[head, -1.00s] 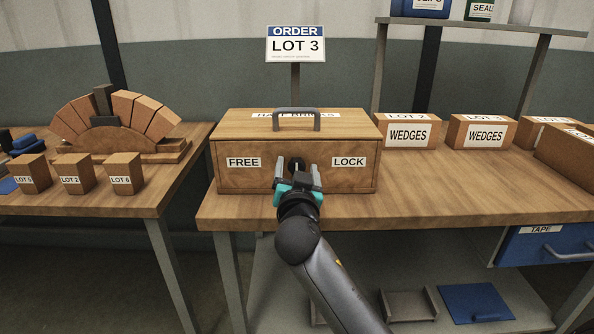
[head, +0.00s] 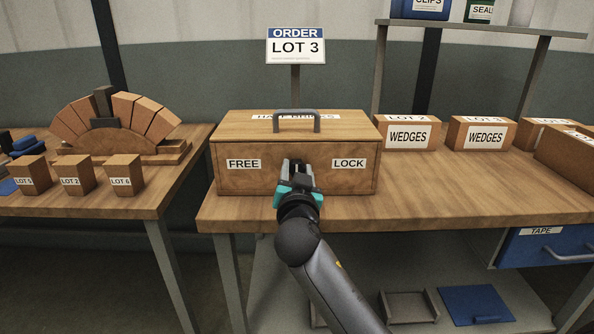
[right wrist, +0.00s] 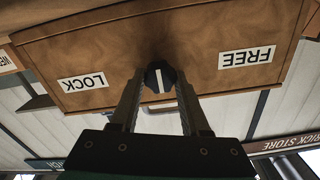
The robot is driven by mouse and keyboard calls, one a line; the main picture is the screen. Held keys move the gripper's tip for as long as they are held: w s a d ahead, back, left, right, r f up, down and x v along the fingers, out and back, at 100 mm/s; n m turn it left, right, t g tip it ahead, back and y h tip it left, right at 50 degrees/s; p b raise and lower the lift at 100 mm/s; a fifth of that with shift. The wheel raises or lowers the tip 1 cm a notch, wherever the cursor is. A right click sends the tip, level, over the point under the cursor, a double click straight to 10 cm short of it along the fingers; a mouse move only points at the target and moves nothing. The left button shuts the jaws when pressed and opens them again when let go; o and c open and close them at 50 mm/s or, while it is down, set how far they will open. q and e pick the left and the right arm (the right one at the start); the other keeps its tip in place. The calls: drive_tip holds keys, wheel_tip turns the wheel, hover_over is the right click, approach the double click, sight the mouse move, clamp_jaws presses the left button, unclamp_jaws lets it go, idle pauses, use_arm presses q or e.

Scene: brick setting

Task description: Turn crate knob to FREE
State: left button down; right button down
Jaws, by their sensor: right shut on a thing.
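The wooden crate (head: 230,180) stands on the right bench, with a FREE label (head: 243,164) on the left of its front and a LOCK label (head: 349,163) on the right. My right gripper (head: 298,166) is at the front, between the labels, and hides the knob in the head view. In the right wrist view, which is upside down, the round black knob (right wrist: 160,77) sits between the fingers, which are shut on it. Its white pointer line stands near upright in that picture, aimed at neither label. My left gripper is not in view.
A grey handle (head: 296,113) arches over the crate lid. Boxes labelled WEDGES (head: 408,148) stand to the right on the bench. The left table (head: 110,205) holds a brick arch (head: 117,120) and LOT blocks. The bench top before the crate is clear.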

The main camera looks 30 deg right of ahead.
drive_tip(key=shift+n+p, duration=0.45)
drive_tip(key=shift+n, duration=0.05)
drive_tip(key=n+p, duration=0.3)
drive_tip(key=n, duration=0.1)
drive_tip(key=shift+r+n, duration=0.1)
drive_tip(key=shift+n, duration=0.3)
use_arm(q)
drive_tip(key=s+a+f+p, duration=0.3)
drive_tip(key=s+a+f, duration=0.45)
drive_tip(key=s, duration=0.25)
use_arm(e)
drive_tip(key=n, duration=0.4)
drive_tip(key=shift+a+n, duration=0.1)
drive_tip(key=shift+n, duration=0.2)
drive_tip(key=n+p, duration=0.2)
drive_tip(key=n, duration=0.3)
drive_tip(key=shift+p, duration=0.3)
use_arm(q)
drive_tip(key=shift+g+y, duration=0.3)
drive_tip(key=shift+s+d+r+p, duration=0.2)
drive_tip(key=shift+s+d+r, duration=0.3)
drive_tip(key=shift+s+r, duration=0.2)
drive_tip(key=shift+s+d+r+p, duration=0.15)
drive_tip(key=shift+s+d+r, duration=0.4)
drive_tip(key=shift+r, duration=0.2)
use_arm(e)
drive_tip(key=shift+w+n, duration=0.1)
drive_tip(key=shift+n, duration=0.8)
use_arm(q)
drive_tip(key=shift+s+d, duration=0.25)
